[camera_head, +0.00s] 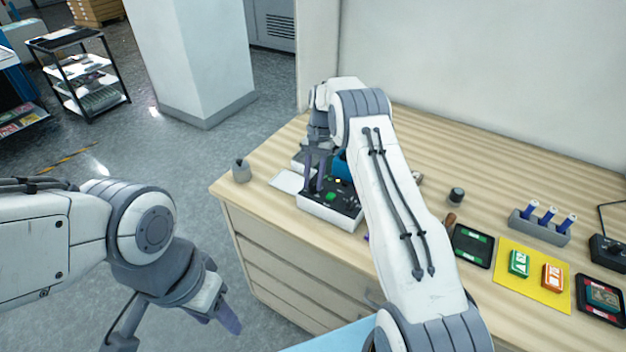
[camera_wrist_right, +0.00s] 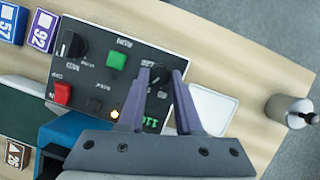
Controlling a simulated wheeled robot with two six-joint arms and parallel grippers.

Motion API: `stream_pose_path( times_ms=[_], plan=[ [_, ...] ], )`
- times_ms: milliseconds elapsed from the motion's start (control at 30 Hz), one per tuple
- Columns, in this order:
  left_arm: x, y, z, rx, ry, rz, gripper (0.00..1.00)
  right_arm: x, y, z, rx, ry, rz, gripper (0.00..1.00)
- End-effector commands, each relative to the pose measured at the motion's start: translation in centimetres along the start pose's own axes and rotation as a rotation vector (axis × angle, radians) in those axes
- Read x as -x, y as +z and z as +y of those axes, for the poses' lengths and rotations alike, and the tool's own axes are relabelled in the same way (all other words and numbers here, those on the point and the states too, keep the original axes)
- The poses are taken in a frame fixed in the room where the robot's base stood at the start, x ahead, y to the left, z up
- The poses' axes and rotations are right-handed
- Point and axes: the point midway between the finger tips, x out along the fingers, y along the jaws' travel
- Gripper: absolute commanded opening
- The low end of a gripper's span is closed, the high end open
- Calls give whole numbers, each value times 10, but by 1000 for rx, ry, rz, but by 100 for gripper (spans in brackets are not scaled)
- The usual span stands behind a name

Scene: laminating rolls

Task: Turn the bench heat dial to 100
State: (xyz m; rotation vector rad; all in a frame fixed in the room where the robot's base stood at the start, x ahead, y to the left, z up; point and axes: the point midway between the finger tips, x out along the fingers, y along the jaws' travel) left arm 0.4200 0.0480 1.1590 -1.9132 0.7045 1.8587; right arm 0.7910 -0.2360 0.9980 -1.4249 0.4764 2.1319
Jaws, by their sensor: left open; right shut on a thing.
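The bench control box (camera_head: 318,212) sits at the table's left end; its dark panel (camera_wrist_right: 85,75) fills much of the right wrist view. My right gripper (camera_wrist_right: 160,82) has its purple fingers closed on either side of a small black dial (camera_wrist_right: 158,74). It also shows over the box in the head view (camera_head: 316,186). A green readout (camera_wrist_right: 150,124) beside the fingers seems to start with 11; the finger partly hides it. The dial's pointer and scale are hard to read. My left gripper (camera_head: 222,318) is open and empty, off the table at lower left.
The panel also has a larger black knob (camera_wrist_right: 72,46), a green button (camera_wrist_right: 116,60), a red button (camera_wrist_right: 62,93) and a lit orange lamp (camera_wrist_right: 114,113). A white plate (camera_wrist_right: 212,108) and a grey holder (camera_head: 241,171) are nearby.

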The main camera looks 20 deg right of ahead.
Motion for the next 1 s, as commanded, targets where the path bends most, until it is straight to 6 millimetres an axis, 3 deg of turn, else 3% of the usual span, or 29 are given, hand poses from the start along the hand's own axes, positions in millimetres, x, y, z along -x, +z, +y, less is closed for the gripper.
stream_pose_path(
  times_ms=[33, 67, 100, 133, 533, 833, 1000],
  plan=[
    [0, 0, 0, 0, 0, 0, 50, 0, 0, 1, -1, 2, -1, 0],
    [0, 0, 0, 0, 0, 0, 50, 0, 0, 1, -1, 2, -1, 41],
    [0, 0, 0, 0, 0, 0, 50, 0, 0, 1, -1, 2, -1, 56],
    [0, 0, 0, 0, 0, 0, 50, 0, 0, 1, -1, 1, -1, 63],
    [-3, 0, 0, 0, 0, 0, 50, 4, -1, 0, -1, -1, 2, 63],
    [-16, 1, -1, -1, 0, 0, 50, 51, -2, 0, -1, -2, 5, 63],
    [-13, 1, -1, -1, 0, 0, 50, 73, -1, 0, -1, -2, 3, 63]
  ],
)
